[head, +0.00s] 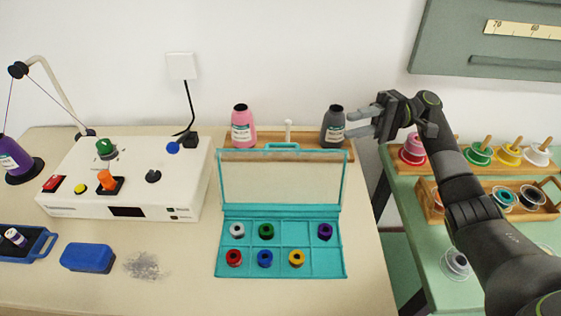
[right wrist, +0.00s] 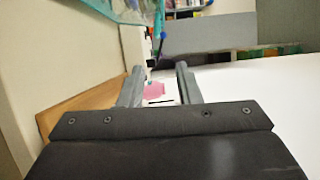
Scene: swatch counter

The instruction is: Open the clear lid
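The teal box (head: 282,272) sits on the counter with its clear lid (head: 280,178) raised, standing up at the back edge. The lid has a teal frame and a handle (head: 282,146) on its top edge. Part of the lid shows at the top of the right wrist view (right wrist: 122,10). Several coloured spools sit in the box's compartments. My right gripper (head: 352,124) is to the right of the lid, beside the grey bottle (head: 333,128). Its two fingers are apart in the right wrist view (right wrist: 158,86), with nothing held between them. My left gripper is not in view.
A pink bottle (head: 243,127) stands behind the box on a wooden rack (head: 268,141). A white machine (head: 130,185) is at the left, with a blue case (head: 88,257) in front. A green side table (head: 413,262) with spools is at the right. The counter's front right is clear.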

